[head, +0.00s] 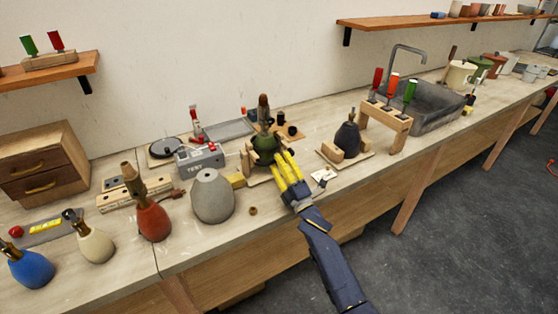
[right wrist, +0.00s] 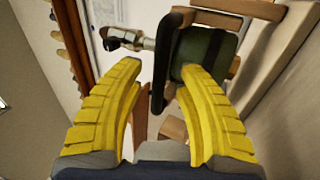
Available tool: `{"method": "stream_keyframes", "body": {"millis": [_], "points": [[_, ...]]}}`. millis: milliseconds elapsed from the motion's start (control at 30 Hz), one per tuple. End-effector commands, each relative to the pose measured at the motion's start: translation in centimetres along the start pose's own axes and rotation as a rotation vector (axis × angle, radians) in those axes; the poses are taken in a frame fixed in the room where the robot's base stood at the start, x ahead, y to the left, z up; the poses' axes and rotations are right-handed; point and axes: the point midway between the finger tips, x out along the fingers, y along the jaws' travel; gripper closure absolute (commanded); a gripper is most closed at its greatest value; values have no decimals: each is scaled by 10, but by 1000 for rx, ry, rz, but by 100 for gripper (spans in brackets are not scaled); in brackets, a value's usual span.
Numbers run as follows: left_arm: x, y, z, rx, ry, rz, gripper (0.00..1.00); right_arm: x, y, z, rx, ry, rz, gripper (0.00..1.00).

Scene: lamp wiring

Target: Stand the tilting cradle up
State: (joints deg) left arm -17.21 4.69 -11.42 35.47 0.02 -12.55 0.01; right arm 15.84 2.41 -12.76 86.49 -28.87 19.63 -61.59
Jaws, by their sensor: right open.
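The cradle (head: 249,157) is a wooden holder around a dark green lamp body (head: 264,144), near the middle of the bench in the head view. In the right wrist view the green body (right wrist: 197,52) shows with the wooden cradle part (right wrist: 238,9) at its end and a dark curved bar beside it. Whether the cradle is tilted is hard to tell. My right gripper (head: 285,158) has yellow fingers and reaches the near right side of the cradle. In the wrist view the fingers (right wrist: 160,68) are apart, with the dark bar and green body just beyond them. My left gripper is out of view.
A grey vase (head: 212,196) and red lamp body (head: 153,220) stand left of the cradle. A grey TEST box (head: 201,158) is behind left. A white card lies right of my gripper.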

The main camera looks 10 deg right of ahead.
Motion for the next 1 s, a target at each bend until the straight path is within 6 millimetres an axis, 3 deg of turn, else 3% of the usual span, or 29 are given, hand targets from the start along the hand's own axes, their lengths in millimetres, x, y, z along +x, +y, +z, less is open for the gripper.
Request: {"method": "stream_keyframes", "body": {"millis": [300,500,1000], "points": [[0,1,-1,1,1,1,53,-45,-1,1,0,-1,-3,64],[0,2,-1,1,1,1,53,-62,0,1,0,-1,-1,64],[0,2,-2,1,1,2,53,-66,0,1,0,-1,-1,64]]}}
